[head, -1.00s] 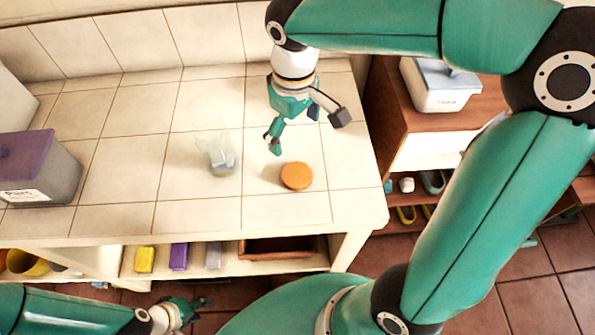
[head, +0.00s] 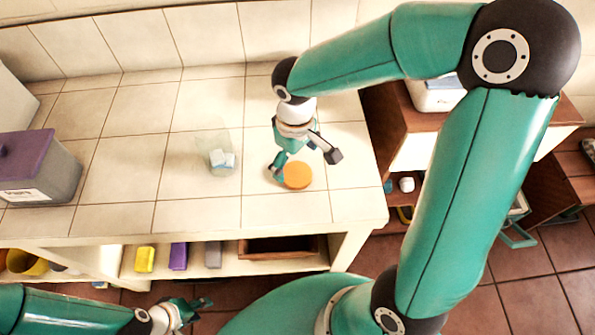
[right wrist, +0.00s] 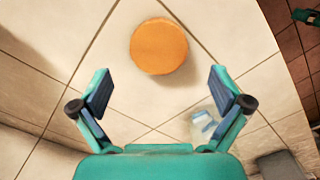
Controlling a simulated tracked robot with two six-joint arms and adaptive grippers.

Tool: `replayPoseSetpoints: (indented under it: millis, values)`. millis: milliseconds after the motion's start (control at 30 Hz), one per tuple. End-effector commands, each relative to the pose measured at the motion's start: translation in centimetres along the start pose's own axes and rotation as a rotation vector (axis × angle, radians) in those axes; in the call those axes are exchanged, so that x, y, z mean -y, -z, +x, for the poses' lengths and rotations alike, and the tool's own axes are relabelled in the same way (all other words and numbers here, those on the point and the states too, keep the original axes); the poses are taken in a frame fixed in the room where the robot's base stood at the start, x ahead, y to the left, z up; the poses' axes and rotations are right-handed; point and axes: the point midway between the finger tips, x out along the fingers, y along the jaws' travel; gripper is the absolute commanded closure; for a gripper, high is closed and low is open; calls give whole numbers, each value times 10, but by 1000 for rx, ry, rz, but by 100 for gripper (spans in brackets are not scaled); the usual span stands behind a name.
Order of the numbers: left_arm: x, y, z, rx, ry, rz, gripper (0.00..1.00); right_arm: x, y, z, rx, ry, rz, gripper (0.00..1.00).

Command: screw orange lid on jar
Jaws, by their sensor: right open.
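The orange lid (head: 298,175) lies flat on the tiled counter, right of the jar. The clear jar (head: 217,150) stands open, with pale blue-white pieces in its bottom. My right gripper (head: 303,164) is open and empty, just above and behind the lid. In the right wrist view the lid (right wrist: 159,46) lies on the tiles beyond the spread fingertips (right wrist: 162,86), roughly centred between them. The jar (right wrist: 203,122) shows blurred near the right finger, partly hidden by it. My left gripper (head: 196,308) is low at the bottom, below the counter front; its jaws are too small to read.
A grey box with a purple lid (head: 40,170) stands at the counter's left. A shelf below holds a yellow block (head: 145,259), a purple block (head: 178,256) and a grey one (head: 213,255). A wooden cabinet (head: 400,120) is right of the counter. The counter around the jar is clear.

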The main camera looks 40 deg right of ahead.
Motion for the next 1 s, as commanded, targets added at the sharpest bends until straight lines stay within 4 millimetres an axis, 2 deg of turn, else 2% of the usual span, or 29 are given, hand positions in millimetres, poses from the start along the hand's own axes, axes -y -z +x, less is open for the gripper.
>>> replayPoseSetpoints:
  millis: [300,700,933,1000]
  values:
    - [-2,0,-5,0,0,0,60,-2,-2,42,5,1,-1,0]
    - [-2,0,-5,0,0,0,60,-2,-2,46,0,1,0,0]
    - [-2,0,-5,0,0,0,60,-1,-1,46,0,1,-1,35]
    - [-2,0,-5,0,0,0,60,-1,-1,46,0,1,-1,36]
